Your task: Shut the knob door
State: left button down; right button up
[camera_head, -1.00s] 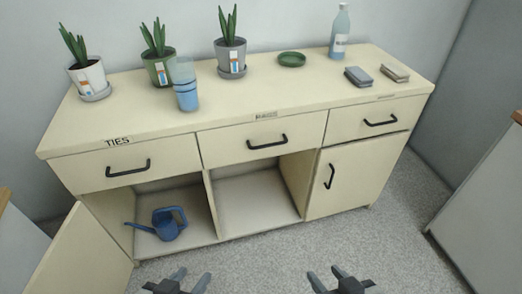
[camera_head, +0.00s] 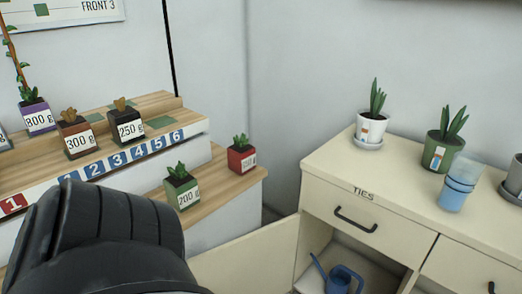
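The cream cabinet (camera_head: 375,185) stands at the right. Its left lower door (camera_head: 248,258) is swung open toward the left, and its lower part runs out of the frame. No knob shows on the face I see. The compartment behind it is open, with a blue watering can (camera_head: 341,280) inside, partly cut off by the bottom edge. A large black part of my own arm fills the lower left and covers part of the view beside the door. Neither gripper is in view.
A wooden-topped stepped stand (camera_head: 225,190) with numbered slots and several weight-labelled pots is left of the open door, very close to it.

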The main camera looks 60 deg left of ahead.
aim_at(262, 260)
jog(key=z, duration=1.45)
jog(key=i, duration=0.6)
jog(key=u, duration=3.35)
